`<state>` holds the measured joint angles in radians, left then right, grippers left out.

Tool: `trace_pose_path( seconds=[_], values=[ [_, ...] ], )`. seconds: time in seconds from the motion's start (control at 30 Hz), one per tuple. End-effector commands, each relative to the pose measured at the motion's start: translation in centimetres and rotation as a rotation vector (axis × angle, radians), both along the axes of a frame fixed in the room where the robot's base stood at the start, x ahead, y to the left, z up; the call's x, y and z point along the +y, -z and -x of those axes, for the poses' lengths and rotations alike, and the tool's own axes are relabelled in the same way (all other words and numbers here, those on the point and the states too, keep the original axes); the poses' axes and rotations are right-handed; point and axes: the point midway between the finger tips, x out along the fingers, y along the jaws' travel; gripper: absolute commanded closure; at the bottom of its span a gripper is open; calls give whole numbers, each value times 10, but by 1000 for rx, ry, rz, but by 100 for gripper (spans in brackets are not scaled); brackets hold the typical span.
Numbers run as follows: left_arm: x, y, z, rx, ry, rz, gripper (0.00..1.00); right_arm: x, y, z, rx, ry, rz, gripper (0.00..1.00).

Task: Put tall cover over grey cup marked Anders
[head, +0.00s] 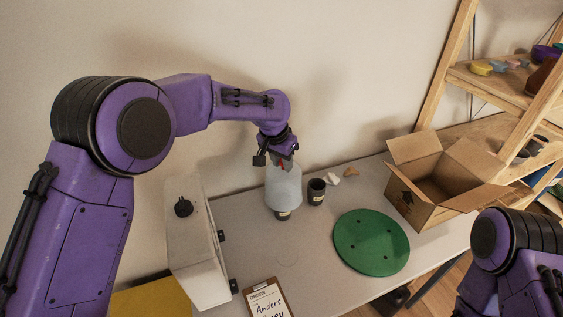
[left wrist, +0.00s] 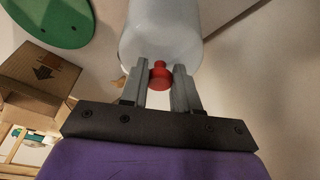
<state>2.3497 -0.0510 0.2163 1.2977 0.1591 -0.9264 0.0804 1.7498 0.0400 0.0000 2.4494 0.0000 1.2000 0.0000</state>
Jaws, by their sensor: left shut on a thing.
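The tall cover (head: 284,190) is pale and cloudy with a red knob, and hangs upright below my left gripper (head: 280,160). In the left wrist view the fingers of my left gripper (left wrist: 163,80) are shut on the red knob (left wrist: 159,75), with the cover's pale body (left wrist: 160,35) beyond. A dark grey cup (head: 283,214) with a pale label shows only its lower part under the cover's rim; I cannot tell whether the rim is around it or just above. A second dark cup (head: 316,192) with a label stands uncovered to the right. Names on both are too small to read. My right gripper is out of view.
A clipboard (head: 267,299) reading "Anders" lies at the front. A green disc (head: 371,243) and an open cardboard box (head: 436,190) are to the right. A white appliance (head: 190,245) stands left. Small pale pieces (head: 333,180) lie behind the second cup. The table's middle is clear.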

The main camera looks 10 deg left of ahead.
Motion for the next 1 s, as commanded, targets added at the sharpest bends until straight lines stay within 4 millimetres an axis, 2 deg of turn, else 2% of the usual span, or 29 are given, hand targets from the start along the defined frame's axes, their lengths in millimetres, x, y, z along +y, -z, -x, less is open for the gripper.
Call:
trace_pose_path(
  seconds=[0.03, 0.17, 0.8, 1.0],
  values=[
    [0, 8, 0, -1, -1, 1, 100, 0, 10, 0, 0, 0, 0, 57],
    [1, 17, 0, 0, -2, 0, 100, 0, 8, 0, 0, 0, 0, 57],
    [1, 78, 1, 0, -2, 0, 100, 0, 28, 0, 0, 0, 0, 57],
    [0, 88, 1, 0, -2, 0, 100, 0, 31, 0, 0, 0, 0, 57]
  ],
)
